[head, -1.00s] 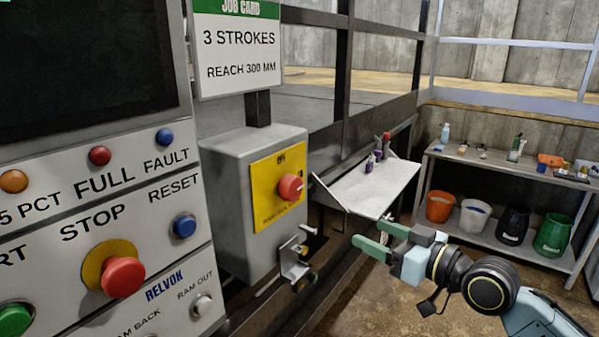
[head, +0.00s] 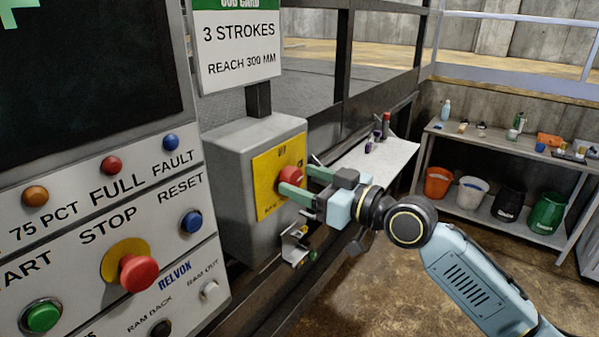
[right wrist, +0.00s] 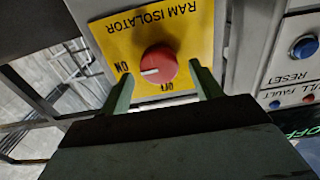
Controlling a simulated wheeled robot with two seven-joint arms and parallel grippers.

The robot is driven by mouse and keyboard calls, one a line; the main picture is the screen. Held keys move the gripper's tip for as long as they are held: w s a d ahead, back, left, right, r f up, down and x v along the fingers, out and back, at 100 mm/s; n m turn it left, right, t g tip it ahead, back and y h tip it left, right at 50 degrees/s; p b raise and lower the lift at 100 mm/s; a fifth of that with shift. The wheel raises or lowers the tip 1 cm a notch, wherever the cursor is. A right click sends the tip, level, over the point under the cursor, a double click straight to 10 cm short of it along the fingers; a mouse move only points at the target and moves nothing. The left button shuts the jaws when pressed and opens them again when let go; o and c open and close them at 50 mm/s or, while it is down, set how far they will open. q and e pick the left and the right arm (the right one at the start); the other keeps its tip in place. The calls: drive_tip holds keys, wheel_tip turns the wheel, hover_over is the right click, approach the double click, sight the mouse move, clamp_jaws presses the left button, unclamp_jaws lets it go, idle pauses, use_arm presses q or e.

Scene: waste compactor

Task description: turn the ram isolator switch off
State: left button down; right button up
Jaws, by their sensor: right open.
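The ram isolator switch is a red round knob (head: 291,178) on a yellow plate (head: 265,190) on the front of a grey box (head: 238,190). In the right wrist view the picture is upside down; the knob (right wrist: 158,62) has a white mark that points to the ON label, and the OFF label sits below it. My right gripper (head: 295,180) is open at the knob, with one green finger to each side. In the right wrist view its fingers (right wrist: 162,88) flank the knob with gaps showing; how deep they reach is unclear. My left gripper is not in view.
Left of the box stands the control panel with a red STOP button (head: 138,273) and a green button (head: 42,316). A metal bracket (head: 294,242) hangs below the switch plate. A white shelf (head: 372,165) and a bench with several buckets stand to the right.

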drive_tip(key=shift+w+a, duration=0.45)
drive_tip(key=shift+a, duration=0.15)
drive_tip(key=shift+c, duration=0.4)
